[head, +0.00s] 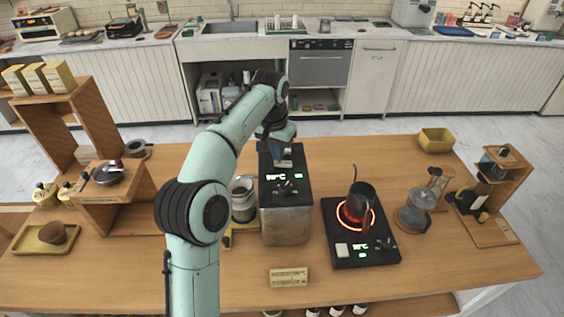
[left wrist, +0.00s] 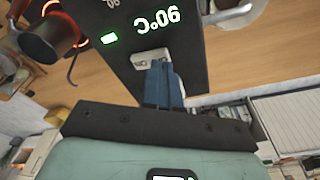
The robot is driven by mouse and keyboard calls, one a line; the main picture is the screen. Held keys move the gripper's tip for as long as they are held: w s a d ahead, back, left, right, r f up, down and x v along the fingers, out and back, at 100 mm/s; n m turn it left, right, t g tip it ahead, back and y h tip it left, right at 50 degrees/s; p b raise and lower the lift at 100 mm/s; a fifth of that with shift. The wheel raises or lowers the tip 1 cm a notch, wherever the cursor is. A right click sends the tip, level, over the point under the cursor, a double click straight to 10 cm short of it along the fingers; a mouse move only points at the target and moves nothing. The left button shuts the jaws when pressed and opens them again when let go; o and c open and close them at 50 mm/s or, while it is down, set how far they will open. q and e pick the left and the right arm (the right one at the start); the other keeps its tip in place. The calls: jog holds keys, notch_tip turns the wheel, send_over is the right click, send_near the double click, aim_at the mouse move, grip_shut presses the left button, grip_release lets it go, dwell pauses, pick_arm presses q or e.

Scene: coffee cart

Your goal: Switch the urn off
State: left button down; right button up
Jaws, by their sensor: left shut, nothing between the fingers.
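The urn (head: 286,222) is a metal box with a black top, standing mid-counter. Its top shows a lit 90°C display and a green light; both also show on the urn's black top (left wrist: 175,45) in the left wrist view. A pale rocker switch (left wrist: 149,57) sits on that top beside the display. My left gripper (head: 282,158) reaches over the urn's far end. Its blue fingers (left wrist: 160,72) are shut and empty, with their tips right at the switch. I cannot tell whether they press it. My right gripper is not in view.
Right of the urn, a dark pitcher (head: 361,201) stands on a hot plate (head: 370,255) with a glowing ring. A metal canister (head: 243,200) stands close to the urn's left. A pale block (head: 289,277) lies in front. A wooden shelf (head: 95,125) stands at left.

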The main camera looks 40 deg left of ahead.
pick_arm(q)
jog(key=shift+f, duration=0.7)
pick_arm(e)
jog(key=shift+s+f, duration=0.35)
pick_arm(q)
jog(key=shift+r, duration=0.95)
jog(key=shift+w+r+p, duration=0.1)
jog(key=shift+r+p, duration=0.45)
jog(key=shift+r, duration=2.05)
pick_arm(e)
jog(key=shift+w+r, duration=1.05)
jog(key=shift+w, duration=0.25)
